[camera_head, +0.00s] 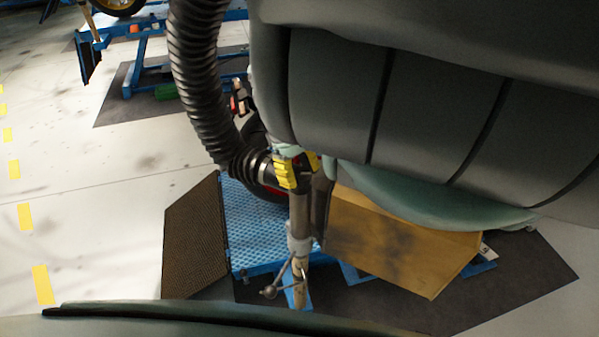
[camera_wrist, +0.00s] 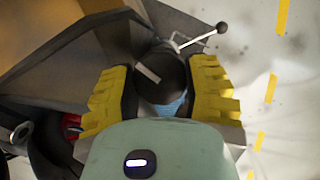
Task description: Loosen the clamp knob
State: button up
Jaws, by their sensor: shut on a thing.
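In the wrist view, a dark round knob (camera_wrist: 158,88) with a pale stripe across its top sits between the two yellow-padded fingers of my gripper (camera_wrist: 160,100). The pads close against it from both sides. In the head view my gripper (camera_head: 298,170) is at the top of an upright metal post (camera_head: 299,215), beside the end of a black ribbed hose (camera_head: 195,80). The knob is mostly hidden there by the yellow fingers. A lever with a ball end (camera_head: 268,292) sticks out lower on the post; it also shows in the wrist view (camera_wrist: 221,28).
A blue patterned lift platform (camera_head: 255,235) and a tan box-like panel (camera_head: 385,240) stand below. A dark mesh ramp (camera_head: 190,240) lies at left. Light floor with yellow dashes (camera_head: 25,215) is open further left.

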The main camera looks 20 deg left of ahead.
jog(key=o, duration=1.2)
jog(key=shift+d, duration=0.1)
jog(key=v, duration=1.2)
